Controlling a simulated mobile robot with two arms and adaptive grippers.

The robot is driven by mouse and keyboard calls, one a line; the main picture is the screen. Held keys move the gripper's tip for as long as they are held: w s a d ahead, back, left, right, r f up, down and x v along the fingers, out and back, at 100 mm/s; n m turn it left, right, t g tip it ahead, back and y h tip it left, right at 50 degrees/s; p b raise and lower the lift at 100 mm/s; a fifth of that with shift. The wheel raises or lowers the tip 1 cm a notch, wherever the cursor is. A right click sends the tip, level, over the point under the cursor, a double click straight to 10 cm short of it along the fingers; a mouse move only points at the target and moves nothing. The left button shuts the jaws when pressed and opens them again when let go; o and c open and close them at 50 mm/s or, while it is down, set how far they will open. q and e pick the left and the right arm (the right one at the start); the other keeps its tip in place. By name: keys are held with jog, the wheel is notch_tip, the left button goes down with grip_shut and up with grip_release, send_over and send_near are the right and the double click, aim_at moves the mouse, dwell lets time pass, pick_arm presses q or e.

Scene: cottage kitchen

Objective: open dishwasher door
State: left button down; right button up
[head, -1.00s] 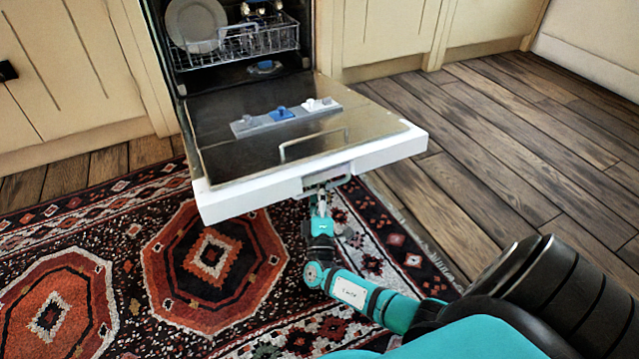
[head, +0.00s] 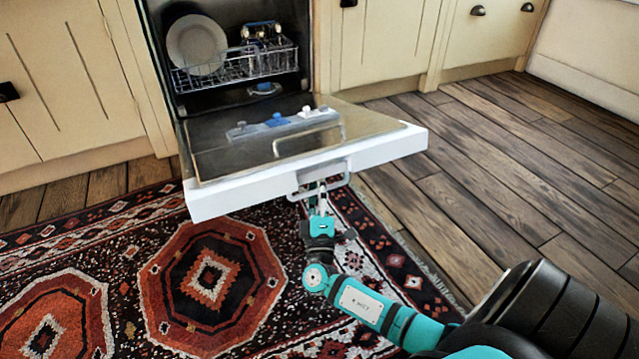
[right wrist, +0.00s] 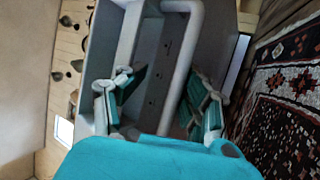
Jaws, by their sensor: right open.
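The dishwasher (head: 240,112) has its door (head: 230,160) swung down well open, with the front end tilted up a little. The white front edge faces me. A grey bar handle (head: 345,180) sits under that edge. My right gripper (head: 318,192) is at the handle from the front and below. In the right wrist view the fingers of the right gripper (right wrist: 162,95) are spread apart, with the handle bar (right wrist: 181,62) running between them. I cannot tell whether a finger touches it. My left gripper is not in view.
The rack (head: 230,70) inside holds a white plate (head: 197,44) and glasses. Cream cabinets (head: 60,80) flank the dishwasher. A patterned rug (head: 130,260) lies in front and below the door. Wooden floor (head: 500,150) is clear to the right.

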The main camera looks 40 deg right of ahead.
jog(key=shift+s+r, duration=0.1)
jog(key=shift+r, duration=1.05)
jog(key=shift+f, duration=0.15)
